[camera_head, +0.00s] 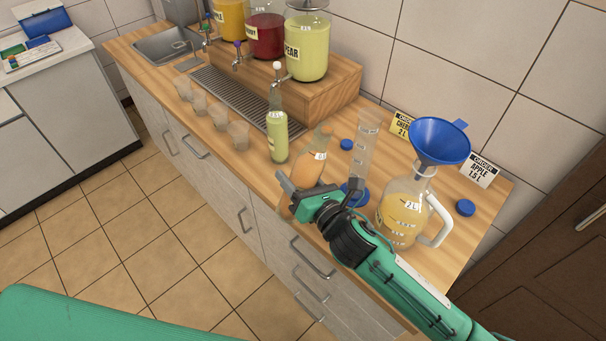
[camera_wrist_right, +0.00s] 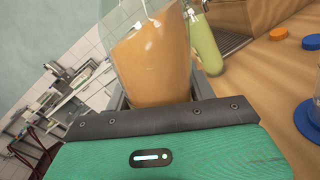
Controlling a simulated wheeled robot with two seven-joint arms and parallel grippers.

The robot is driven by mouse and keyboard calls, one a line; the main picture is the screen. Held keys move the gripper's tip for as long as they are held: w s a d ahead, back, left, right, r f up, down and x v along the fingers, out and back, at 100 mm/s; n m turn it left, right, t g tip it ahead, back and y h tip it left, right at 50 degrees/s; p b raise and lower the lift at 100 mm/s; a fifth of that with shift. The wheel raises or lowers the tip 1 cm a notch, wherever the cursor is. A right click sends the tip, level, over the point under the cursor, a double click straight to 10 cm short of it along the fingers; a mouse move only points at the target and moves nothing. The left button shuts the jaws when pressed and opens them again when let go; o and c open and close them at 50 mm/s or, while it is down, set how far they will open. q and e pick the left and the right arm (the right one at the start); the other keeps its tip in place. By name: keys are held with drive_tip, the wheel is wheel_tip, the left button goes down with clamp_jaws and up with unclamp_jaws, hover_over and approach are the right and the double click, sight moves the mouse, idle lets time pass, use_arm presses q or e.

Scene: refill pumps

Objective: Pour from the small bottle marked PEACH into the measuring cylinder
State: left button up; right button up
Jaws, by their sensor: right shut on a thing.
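A small clear bottle of orange liquid (camera_head: 308,166) stands out over the wooden counter, its neck leaning slightly right. Its name label cannot be read. It also fills the middle of the right wrist view (camera_wrist_right: 155,65), where its liquid surface looks slanted. My right gripper (camera_head: 303,195) is shut on this bottle's lower part. The clear measuring cylinder (camera_head: 364,145) stands upright just right of the bottle, on a blue base that also shows in the right wrist view (camera_wrist_right: 308,118). No liquid is visible in the cylinder. My left gripper is not in view.
A jug (camera_head: 402,218) with a blue funnel (camera_head: 439,141) stands right of the cylinder. A yellow-green bottle (camera_head: 277,138) stands left of the held bottle. Several cups (camera_head: 238,135) line the front edge. Dispensers (camera_head: 307,48) stand on a wooden block behind. A blue cap (camera_head: 346,144) lies nearby.

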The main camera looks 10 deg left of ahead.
sight(305, 148)
drive_tip(key=shift+r+m, duration=0.5)
drive_tip(key=shift+r, duration=0.1)
drive_tip(key=r+m+p, duration=0.1)
drive_tip(key=r+m, duration=0.1)
drive_tip(key=w+d+r+m+p, duration=0.1)
drive_tip(key=r+m, duration=0.1)
drive_tip(key=r+m+p, duration=0.1)
drive_tip(key=r+m, duration=0.1)
drive_tip(key=m, duration=0.1)
drive_tip(key=shift+w+d+r, duration=0.25)
drive_tip(key=shift+d+r, duration=0.05)
drive_tip(key=shift+r, duration=0.1)
drive_tip(key=shift+f, duration=0.15)
drive_tip(key=shift+r+p, duration=0.25)
drive_tip(key=shift+p, duration=0.3)
drive_tip(key=shift+r, duration=0.1)
drive_tip(key=shift+s+a+r+m+p, duration=0.15)
drive_tip(key=shift+r+m+p, duration=0.4)
drive_tip(key=shift+p, duration=0.3)
